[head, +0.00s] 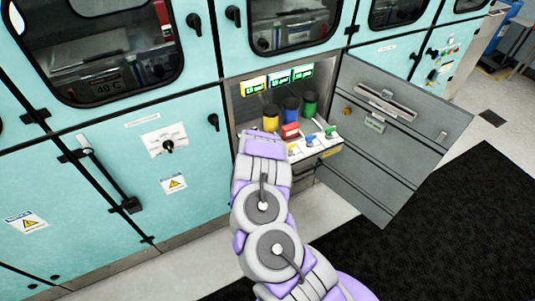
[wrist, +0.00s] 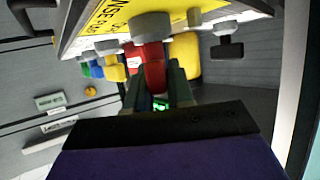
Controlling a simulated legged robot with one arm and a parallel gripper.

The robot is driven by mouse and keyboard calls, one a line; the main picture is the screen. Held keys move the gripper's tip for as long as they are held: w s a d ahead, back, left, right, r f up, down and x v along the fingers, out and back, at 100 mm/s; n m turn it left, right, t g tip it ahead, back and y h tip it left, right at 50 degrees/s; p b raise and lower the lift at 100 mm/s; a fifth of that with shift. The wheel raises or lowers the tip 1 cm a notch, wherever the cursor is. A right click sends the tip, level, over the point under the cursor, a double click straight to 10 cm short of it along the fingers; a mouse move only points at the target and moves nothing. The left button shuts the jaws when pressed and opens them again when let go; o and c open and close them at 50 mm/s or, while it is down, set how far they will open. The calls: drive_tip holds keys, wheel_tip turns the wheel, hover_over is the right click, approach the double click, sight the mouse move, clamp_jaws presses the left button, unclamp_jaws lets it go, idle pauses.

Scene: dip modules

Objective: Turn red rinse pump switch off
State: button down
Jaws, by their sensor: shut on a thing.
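The red rinse pump switch (wrist: 153,66) has a red handle on a pale round base in the wrist view. My gripper (wrist: 160,88) is shut on this red handle, with one dark finger on each side of it. The yellow label (wrist: 110,14) beside the switch carries partly readable "NSE PUMP" lettering. In the head view my arm reaches to the left end of the switch panel and hides the red switch and the fingertips. The yellow (head: 293,150), blue (head: 311,140) and green (head: 330,131) switches show to the right of my arm.
Yellow (head: 271,117), blue (head: 291,104) and green (head: 310,103) canisters stand behind the switches, with a red block (head: 291,130) in front of them. Lit displays (head: 279,77) hang above. The open grey door (head: 385,150) stands to the right. A black mat (head: 430,225) covers the floor.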

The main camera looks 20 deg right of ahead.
drive_tip(key=m+g+h+b, duration=0.1)
drive_tip(key=m+g+h, duration=0.1)
drive_tip(key=m, duration=0.1)
drive_tip(key=m+g+h+b, duration=0.1)
drive_tip(key=m+g, duration=0.1)
drive_tip(key=g, duration=0.1)
drive_tip(key=shift+w+m+g+h+b, duration=0.15)
drive_tip(key=shift+m+g+h+b, duration=0.15)
drive_tip(key=shift+m+h+b, duration=0.1)
drive_tip(key=shift+r+m+g+h, duration=0.1)
drive_tip(key=shift+m+g+h, duration=0.2)
drive_tip(key=shift+m+g, duration=1.55)
drive_tip(key=shift+g, duration=0.25)
drive_tip(key=c, duration=1.1)
unclamp_jaws()
drive_tip(key=p+v, duration=0.1)
drive_tip(key=v, duration=0.7)
drive_tip(key=p+v, duration=0.2)
drive_tip(key=v, duration=0.7)
drive_tip(key=shift+a, duration=0.35)
drive_tip(key=shift+s, duration=0.25)
